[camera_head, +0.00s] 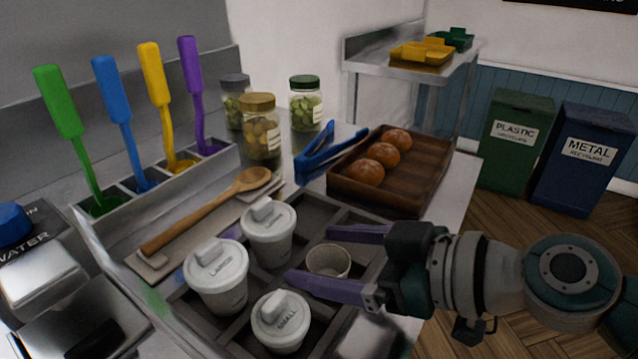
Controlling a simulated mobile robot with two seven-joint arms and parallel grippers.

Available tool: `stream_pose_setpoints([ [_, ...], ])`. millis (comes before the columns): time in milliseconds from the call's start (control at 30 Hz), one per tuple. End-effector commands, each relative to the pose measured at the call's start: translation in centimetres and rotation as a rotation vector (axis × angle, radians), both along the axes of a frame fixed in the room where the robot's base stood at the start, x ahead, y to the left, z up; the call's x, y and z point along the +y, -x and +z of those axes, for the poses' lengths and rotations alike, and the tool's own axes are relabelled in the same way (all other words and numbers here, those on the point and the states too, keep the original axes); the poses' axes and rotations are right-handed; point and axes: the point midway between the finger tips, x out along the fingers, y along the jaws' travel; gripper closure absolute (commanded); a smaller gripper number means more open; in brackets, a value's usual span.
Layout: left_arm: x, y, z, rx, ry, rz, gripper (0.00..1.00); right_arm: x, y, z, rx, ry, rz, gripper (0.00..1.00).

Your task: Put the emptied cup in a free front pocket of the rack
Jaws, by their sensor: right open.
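The open cup (328,264) is small, beige and without a lid. It stands upright at the right part of the dark grey rack (312,208), and looks set down in a pocket; its base is hidden. The inside that shows looks empty. My right gripper (310,256) comes in from the right. It is open, with one purple finger on the far side of the cup and one on the near side. I cannot tell whether the fingers touch it. My left gripper is not in view.
Lidded white cups (217,277) fill other rack pockets, at the left, back and near side. A wooden spoon (205,215) lies left of the rack. A wooden tray (400,190) with buns and blue tongs (328,148) stand behind. Jars (261,128) stand at the back.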

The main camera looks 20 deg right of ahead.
Motion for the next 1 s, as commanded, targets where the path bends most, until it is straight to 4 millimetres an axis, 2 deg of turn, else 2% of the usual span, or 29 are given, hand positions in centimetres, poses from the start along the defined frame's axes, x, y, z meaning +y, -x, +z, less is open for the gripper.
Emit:
stream_pose_setpoints([
  [100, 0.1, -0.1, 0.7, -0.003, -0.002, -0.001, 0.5, -1.7, 2.2, 1.2, 0.002, 0.006, 0.002, 0.13],
  [300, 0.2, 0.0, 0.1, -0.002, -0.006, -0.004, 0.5, -4.5, 5.7, 2.7, 0.002, 0.004, 0.002, 0.13],
  [433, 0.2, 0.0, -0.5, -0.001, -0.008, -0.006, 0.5, -5.6, 7.3, 3.6, 0.002, 0.002, 0.001, 0.13],
  [633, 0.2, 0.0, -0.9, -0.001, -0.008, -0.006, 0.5, -6.7, 8.4, 4.5, -0.001, 0.001, 0.0, 0.13],
  [767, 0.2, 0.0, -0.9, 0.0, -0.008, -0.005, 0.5, -5.9, 9.3, 4.5, 0.017, -0.001, 0.026, 0.13],
  [867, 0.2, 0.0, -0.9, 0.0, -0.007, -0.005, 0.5, -3.8, 10.9, 3.8, 0.074, 0.009, 0.086, 0.13],
  [1000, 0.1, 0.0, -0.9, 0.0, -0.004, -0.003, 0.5, -0.7, 14.3, 1.6, 0.236, 0.084, 0.152, 0.13],
])
